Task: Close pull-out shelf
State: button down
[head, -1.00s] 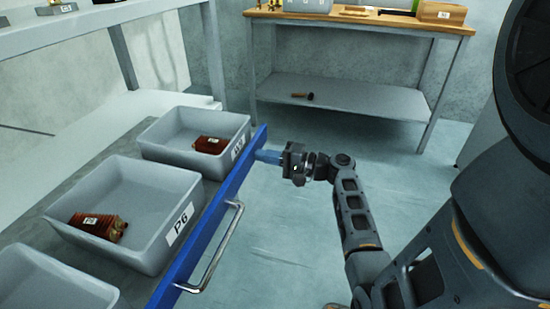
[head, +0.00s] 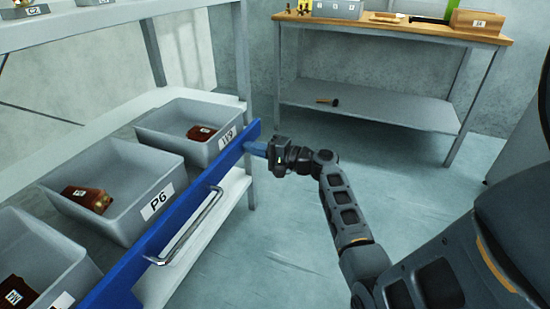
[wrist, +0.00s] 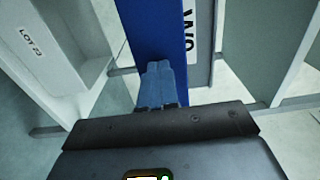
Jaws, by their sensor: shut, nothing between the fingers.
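The pull-out shelf shows in the head view as a blue front rail (head: 180,212) with a silver handle (head: 190,232). It carries grey bins, among them one labelled P6 (head: 112,195) and one behind it (head: 180,135). My gripper (head: 262,149) is shut and empty, its blue fingertips at the far end of the rail's outer face. In the wrist view the shut blue fingers (wrist: 160,82) lie against or just in front of the blue rail (wrist: 157,28). Contact is hard to tell.
Grey rack posts (head: 247,95) and a lower white shelf (head: 200,245) stand behind and under the rail. The floor (head: 265,235) right of the rail is clear.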

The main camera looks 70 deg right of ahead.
jog(key=w+b, duration=0.5)
jog(key=w, duration=1)
jog(key=shift+f, duration=0.1)
jog(key=shift+w+a+r, duration=0.1)
jog(key=shift+w+r, duration=0.1)
jog(key=shift+w, duration=0.15)
jog(key=shift+r, duration=0.1)
jog(key=shift+a, duration=0.1)
jog(key=shift+s+f+p, duration=0.15)
jog(key=shift+s+p, duration=0.1)
jog(key=shift+s, duration=1.85)
jog(key=shift+s+f+p, duration=0.1)
jog(key=shift+s+p, duration=0.15)
jog(key=shift+s, duration=1.85)
